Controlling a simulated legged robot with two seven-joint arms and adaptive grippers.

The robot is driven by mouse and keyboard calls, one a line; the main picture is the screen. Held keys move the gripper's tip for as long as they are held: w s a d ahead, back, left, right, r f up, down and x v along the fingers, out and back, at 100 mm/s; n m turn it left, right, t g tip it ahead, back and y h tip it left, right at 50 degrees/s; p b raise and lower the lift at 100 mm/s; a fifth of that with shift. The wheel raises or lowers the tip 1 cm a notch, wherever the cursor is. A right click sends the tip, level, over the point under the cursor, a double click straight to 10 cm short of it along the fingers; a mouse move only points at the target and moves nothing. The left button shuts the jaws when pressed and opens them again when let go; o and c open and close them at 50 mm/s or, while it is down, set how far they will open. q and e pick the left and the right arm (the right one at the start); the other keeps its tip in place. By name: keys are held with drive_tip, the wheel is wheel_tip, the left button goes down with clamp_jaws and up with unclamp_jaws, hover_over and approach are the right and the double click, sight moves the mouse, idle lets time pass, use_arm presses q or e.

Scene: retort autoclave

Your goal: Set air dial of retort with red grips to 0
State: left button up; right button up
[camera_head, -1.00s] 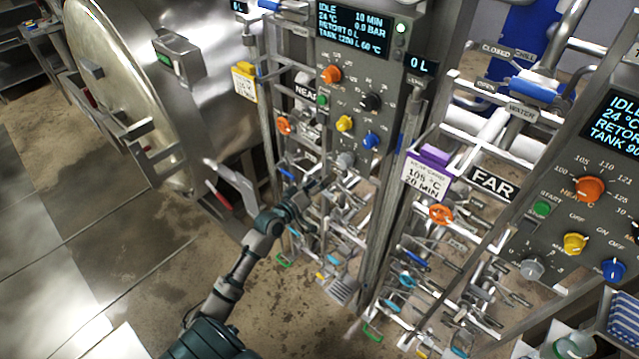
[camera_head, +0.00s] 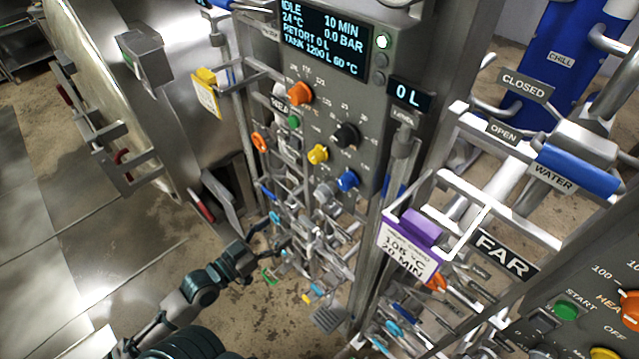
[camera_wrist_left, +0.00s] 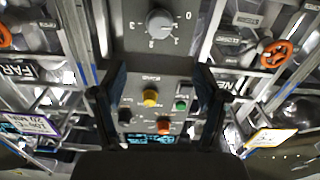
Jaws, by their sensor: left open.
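The near retort's panel (camera_head: 345,110) has a grey dial (camera_head: 325,191) at its lower left, beside a blue knob (camera_head: 347,180). Red grips (camera_head: 203,208) show on the door side to its left. In the wrist view the grey dial (camera_wrist_left: 160,22) is at the top centre, with a scale marked 0 at the picture's right and 3 at its left. Its exact setting is too small to read. My left gripper (camera_head: 270,243) is open and empty, below and left of the dial. In the wrist view its spread fingers (camera_wrist_left: 161,66) point towards the panel, apart from the dial. My right gripper is out of view.
Valves and pipework crowd the space below the panel. An orange handwheel (camera_head: 260,142) and a yellow tag (camera_head: 207,92) are left of it. The far retort, with a FAR sign (camera_head: 502,252) and purple-clipped card (camera_head: 408,245), is right. Open floor (camera_head: 120,240) lies left.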

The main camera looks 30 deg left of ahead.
use_arm(q)
drive_tip(key=w+b, duration=0.2)
drive_tip(key=p, duration=0.2)
approach(318, 197)
drive_tip(key=w, duration=0.2)
drive_tip(key=x, duration=0.4)
drive_tip(key=d+p+x, duration=0.1)
drive_tip(key=x, duration=0.3)
drive_tip(key=shift+s+d+r, duration=0.1)
drive_tip(key=shift+d+r, duration=0.1)
drive_tip(key=shift+d, duration=0.05)
drive_tip(key=shift+w, duration=0.35)
drive_tip(key=shift+f, duration=0.1)
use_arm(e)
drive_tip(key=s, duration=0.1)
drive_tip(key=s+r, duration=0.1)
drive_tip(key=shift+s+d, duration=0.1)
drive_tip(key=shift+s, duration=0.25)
use_arm(q)
drive_tip(key=shift+a, duration=0.25)
drive_tip(key=shift+c, duration=0.2)
